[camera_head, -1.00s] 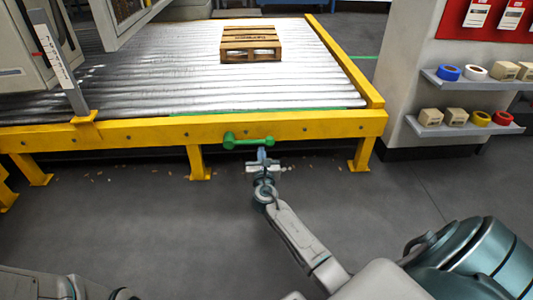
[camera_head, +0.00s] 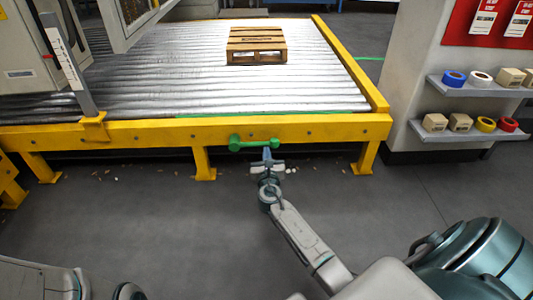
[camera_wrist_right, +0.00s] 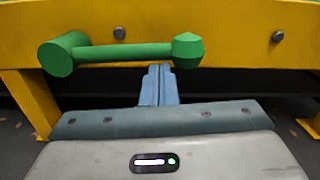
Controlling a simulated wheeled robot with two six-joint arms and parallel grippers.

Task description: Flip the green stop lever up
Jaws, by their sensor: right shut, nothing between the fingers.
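The green stop lever (camera_head: 254,144) is on the yellow front beam of the roller conveyor and lies about level, pointing right from its pivot. In the right wrist view the lever (camera_wrist_right: 125,52) runs from a thick round hub at the left to a knob at the right. My right gripper (camera_head: 267,155) is shut and empty, just below the knob end of the lever. In the right wrist view its blue fingers (camera_wrist_right: 158,85) stand together under the arm near the knob; I cannot tell if they touch it. My left gripper is not in view.
The yellow beam (camera_head: 340,128) stands on yellow legs (camera_head: 203,163). A wooden pallet (camera_head: 257,45) sits on the rollers. Shelves with tape rolls and small boxes (camera_head: 434,122) are at the right. The grey floor before the conveyor is clear except for small scraps.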

